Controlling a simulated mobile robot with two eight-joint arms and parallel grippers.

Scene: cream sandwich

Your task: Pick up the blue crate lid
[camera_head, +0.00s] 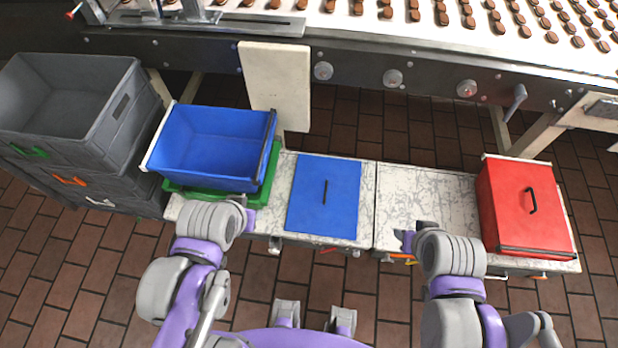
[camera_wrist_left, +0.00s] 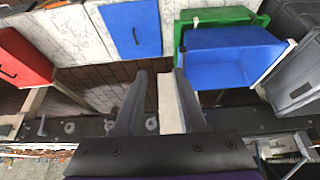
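The blue crate lid (camera_head: 307,205) lies flat on the pale worktable, with a thin dark handle (camera_head: 325,193) at its middle. It also shows at the top of the left wrist view (camera_wrist_left: 120,25). My left gripper (camera_head: 250,216) is in front of the blue crate, left of the lid and apart from it. In the left wrist view its two fingers (camera_wrist_left: 158,88) are spread with nothing gripped between them. The open, empty blue crate (camera_head: 215,145) stands on a green piece (camera_head: 180,190). My right gripper (camera_head: 405,238) is at the table's front edge, right of the lid; its fingers are mostly hidden.
A red crate with its lid on (camera_head: 528,205) stands at the table's right end. Stacked grey crates (camera_head: 75,110) stand at the left. A conveyor (camera_head: 450,40) with brown biscuits runs along the back. The worktable (camera_head: 425,205) is clear between the blue lid and red crate.

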